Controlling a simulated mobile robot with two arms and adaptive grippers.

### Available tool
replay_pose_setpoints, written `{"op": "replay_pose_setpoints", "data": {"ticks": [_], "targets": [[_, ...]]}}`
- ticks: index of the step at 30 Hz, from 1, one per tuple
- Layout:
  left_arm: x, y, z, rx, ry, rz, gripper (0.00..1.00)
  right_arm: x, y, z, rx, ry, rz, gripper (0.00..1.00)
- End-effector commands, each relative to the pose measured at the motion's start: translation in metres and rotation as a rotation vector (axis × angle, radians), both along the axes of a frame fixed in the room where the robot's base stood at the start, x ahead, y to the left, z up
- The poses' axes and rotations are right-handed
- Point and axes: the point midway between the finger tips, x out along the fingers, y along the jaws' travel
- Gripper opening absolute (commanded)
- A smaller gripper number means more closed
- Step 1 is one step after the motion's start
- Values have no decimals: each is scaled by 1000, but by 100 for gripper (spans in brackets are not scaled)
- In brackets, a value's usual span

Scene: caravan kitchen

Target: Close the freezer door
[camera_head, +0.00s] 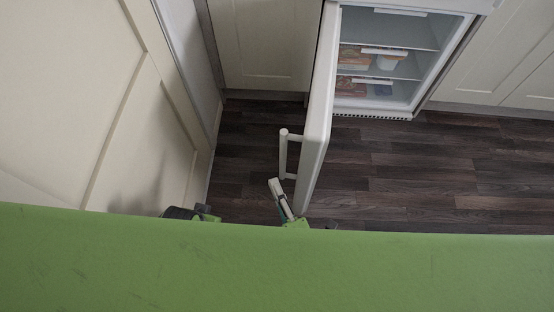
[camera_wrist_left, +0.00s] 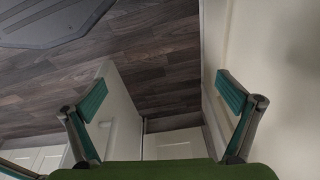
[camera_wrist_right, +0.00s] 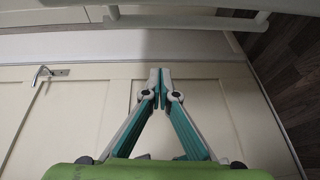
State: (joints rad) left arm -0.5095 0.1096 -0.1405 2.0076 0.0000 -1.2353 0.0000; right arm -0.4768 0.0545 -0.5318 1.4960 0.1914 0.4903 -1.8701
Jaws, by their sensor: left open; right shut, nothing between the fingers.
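The white freezer door (camera_head: 319,110) stands wide open in the head view, swung out towards me on the left of the freezer (camera_head: 440,60). Its white bar handle (camera_head: 284,155) is on the door's left face. My right gripper (camera_head: 274,184) is shut and empty, close to the handle's near end. Contact cannot be told. In the right wrist view the shut fingertips (camera_wrist_right: 160,75) lie below a pale bar (camera_wrist_right: 185,21), which looks like the handle. My left gripper is open and empty in the left wrist view (camera_wrist_left: 165,95); the head view shows only a little of it.
Cream cabinet panels (camera_head: 70,110) close off the left side. The freezer shelves hold several packages (camera_head: 355,58). Dark wood floor (camera_head: 430,170) is free to the right of the door. A metal handle (camera_wrist_right: 40,75) shows on a panel in the right wrist view.

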Motion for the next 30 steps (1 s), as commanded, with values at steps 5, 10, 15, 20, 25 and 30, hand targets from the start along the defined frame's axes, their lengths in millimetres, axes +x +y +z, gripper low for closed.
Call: {"op": "replay_pose_setpoints", "data": {"ticks": [5, 10, 15, 20, 25, 30], "targets": [[1, 0, 11, 0, -9, 1, 100, 5, 4, 16, -30, -74, -9, 0], [2, 1, 23, 0, -16, 2, 100, 25, 13, 17, -31, -77, -8, 0], [1, 1, 45, -1, -28, 4, 100, 58, 28, 15, -33, -75, -7, 0], [-3, 2, 71, -2, -44, 5, 100, 90, 41, 15, -32, -75, -7, 0], [-6, 3, 84, -2, -46, 7, 100, 95, 21, 15, -37, -72, -6, 0], [-8, 3, 90, -2, -50, 7, 100, 96, 6, 15, -35, -71, -7, 0]]}}
